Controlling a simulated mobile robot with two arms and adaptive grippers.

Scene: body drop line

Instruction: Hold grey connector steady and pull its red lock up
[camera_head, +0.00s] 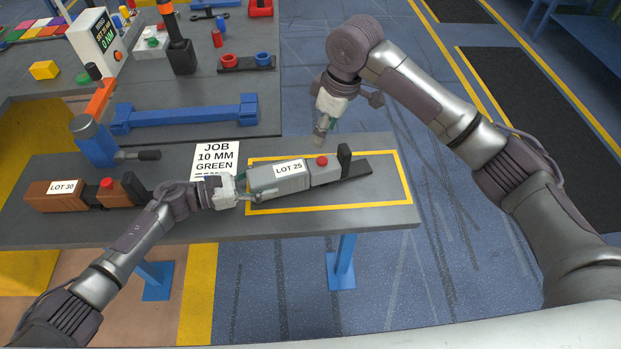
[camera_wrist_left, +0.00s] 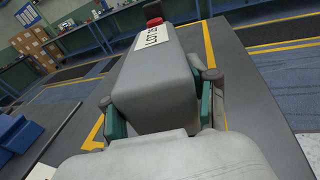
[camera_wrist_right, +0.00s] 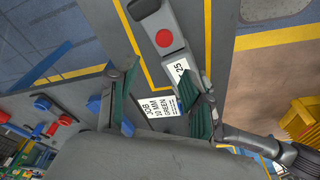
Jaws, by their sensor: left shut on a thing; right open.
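The grey connector (camera_head: 262,180), labelled LOT 25, lies on the bench inside a yellow outline. Its red lock (camera_head: 322,161) sits on top toward the right end and also shows in the right wrist view (camera_wrist_right: 164,38). My left gripper (camera_head: 246,188) is shut around the connector's left end; in the left wrist view its green-padded fingers (camera_wrist_left: 160,112) flank the grey body (camera_wrist_left: 155,80). My right gripper (camera_head: 319,138) is open and empty, above and behind the lock, apart from it. In the right wrist view its fingers (camera_wrist_right: 163,105) are spread wide.
A brown LOT 30 connector (camera_head: 40,197) with its own red lock (camera_head: 107,183) lies at the bench's left. A JOB 10 MM GREEN card (camera_head: 216,156) lies behind my left gripper.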

